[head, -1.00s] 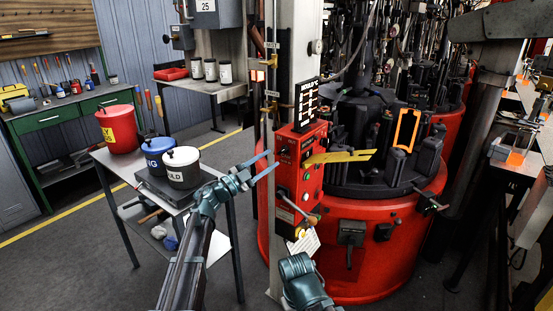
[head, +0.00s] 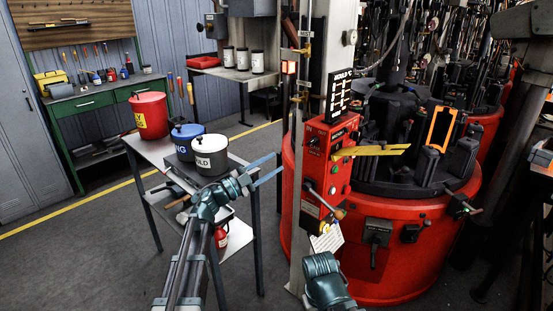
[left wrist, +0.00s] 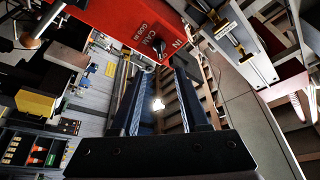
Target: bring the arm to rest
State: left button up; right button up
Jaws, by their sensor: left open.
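My left gripper (head: 281,161) is open and empty. It points right, between the small cart (head: 165,160) and the red control box (head: 327,165) on its pale post, with its fingertips in front of the post's left side. In the left wrist view, its two dark fingers (left wrist: 160,98) stand apart with nothing between them, and the red control box (left wrist: 130,25) shows at the upper left. A teal part of my own body shows at the bottom middle of the head view. My right gripper is not in view.
The cart carries a red bucket (head: 149,115), a blue pot (head: 188,135) and a white pot (head: 210,155). Behind the post stands a large red rotary machine (head: 385,265) with black moulds. A yellow pointer (head: 375,151) sticks out from the control box. Open floor lies at the left front.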

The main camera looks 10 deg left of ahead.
pick_arm(q)
jog(key=w+a+r+n+t+y+p, duration=0.2)
jog(key=w+n+t+y+p, duration=0.15)
jog(key=n+t+y, duration=0.6)
jog(key=s+a+f+n+g+y+p, duration=0.1)
jog(key=s+f+n+g+y+p, duration=0.3)
jog(key=f+n+g+y, duration=0.45)
jog(key=s+d+f+g, duration=0.3)
jog(key=s+f+g, duration=0.5)
jog(key=s, duration=0.5)
jog(key=s+d+f+m+g+p, duration=0.1)
jog(key=s+d+g, duration=0.1)
jog(key=s, duration=0.7)
jog(key=s+d+f+g+p, duration=0.1)
jog(key=s+d+f+g, duration=0.1)
jog(key=s, duration=0.7)
jog(key=shift+s+d+f+m+g, duration=0.2)
jog(key=shift+d+m+g, duration=0.35)
jog(key=shift+g, duration=0.55)
